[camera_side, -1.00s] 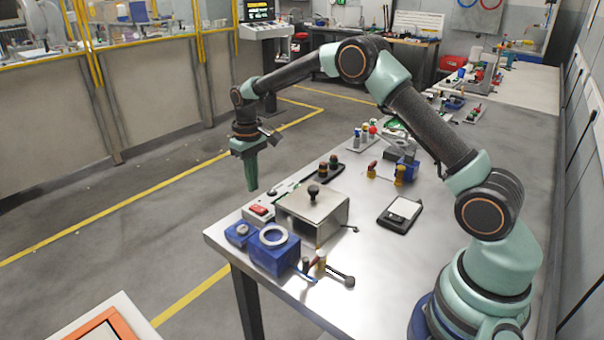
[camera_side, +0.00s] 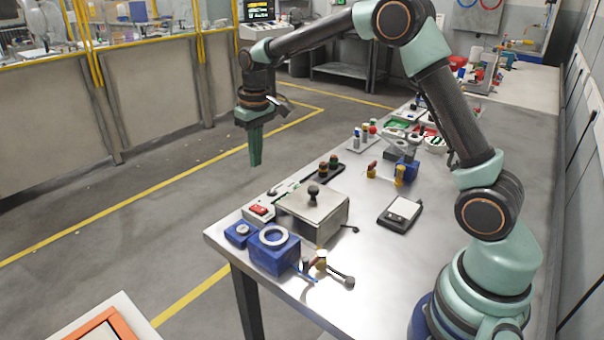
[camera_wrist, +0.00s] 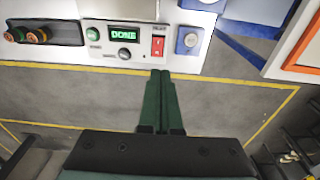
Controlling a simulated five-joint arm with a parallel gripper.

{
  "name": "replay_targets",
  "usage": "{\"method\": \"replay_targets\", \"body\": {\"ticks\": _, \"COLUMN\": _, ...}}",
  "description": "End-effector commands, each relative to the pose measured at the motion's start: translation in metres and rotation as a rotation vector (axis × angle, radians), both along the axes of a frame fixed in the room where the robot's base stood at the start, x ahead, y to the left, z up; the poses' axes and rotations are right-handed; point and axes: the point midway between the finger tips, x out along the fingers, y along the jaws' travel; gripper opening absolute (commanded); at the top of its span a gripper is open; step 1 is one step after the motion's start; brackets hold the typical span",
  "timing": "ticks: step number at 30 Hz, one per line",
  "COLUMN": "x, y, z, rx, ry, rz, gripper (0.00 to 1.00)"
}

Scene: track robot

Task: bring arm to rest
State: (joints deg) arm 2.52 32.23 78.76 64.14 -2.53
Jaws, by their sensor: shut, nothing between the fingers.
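My gripper (camera_side: 255,163) hangs pointing down in the side view, in the air beyond the left edge of the metal workbench (camera_side: 385,265). Its green fingers are closed together with nothing between them. In the wrist view my gripper (camera_wrist: 161,75) shows its fingertips side by side over the grey floor, near the bench edge. Close to them in the picture is a white control panel (camera_wrist: 98,52) with a lit "DONE" display (camera_wrist: 123,35) and a red switch (camera_wrist: 158,47).
A metal box with a black knob (camera_side: 315,210), blue fixtures (camera_side: 272,252), a scale (camera_side: 400,213) and small parts stand on the bench. A yellow-railed barrier (camera_side: 150,95) is at the left. An orange-framed white surface (camera_side: 105,325) is at lower left. The floor between is clear.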

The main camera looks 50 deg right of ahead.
Motion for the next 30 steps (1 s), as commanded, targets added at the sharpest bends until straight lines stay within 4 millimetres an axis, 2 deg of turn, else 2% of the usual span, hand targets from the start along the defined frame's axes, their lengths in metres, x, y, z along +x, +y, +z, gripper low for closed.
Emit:
{"method": "replay_targets", "body": {"ticks": 1, "x": -0.010, "y": 0.002, "z": 0.016, "rx": -0.001, "ry": -0.024, "rz": 0.001, "gripper": 0.00}}
{"method": "replay_targets", "body": {"ticks": 6, "x": -0.043, "y": 0.007, "z": 0.053, "rx": -0.002, "ry": -0.092, "rz": 0.000, "gripper": 0.00}}
{"method": "replay_targets", "body": {"ticks": 12, "x": -0.089, "y": 0.012, "z": 0.083, "rx": -0.003, "ry": -0.174, "rz": 0.000, "gripper": 0.00}}
{"method": "replay_targets", "body": {"ticks": 15, "x": -0.113, "y": 0.014, "z": 0.092, "rx": -0.002, "ry": -0.214, "rz": 0.001, "gripper": 0.00}}
{"method": "replay_targets", "body": {"ticks": 20, "x": -0.151, "y": 0.017, "z": 0.098, "rx": -0.001, "ry": -0.278, "rz": 0.001, "gripper": 0.00}}
{"method": "replay_targets", "body": {"ticks": 24, "x": -0.182, "y": 0.020, "z": 0.096, "rx": 0.000, "ry": -0.332, "rz": 0.001, "gripper": 0.00}}
{"method": "replay_targets", "body": {"ticks": 30, "x": -0.212, "y": 0.022, "z": 0.085, "rx": 0.003, "ry": -0.389, "rz": 0.001, "gripper": 0.00}}
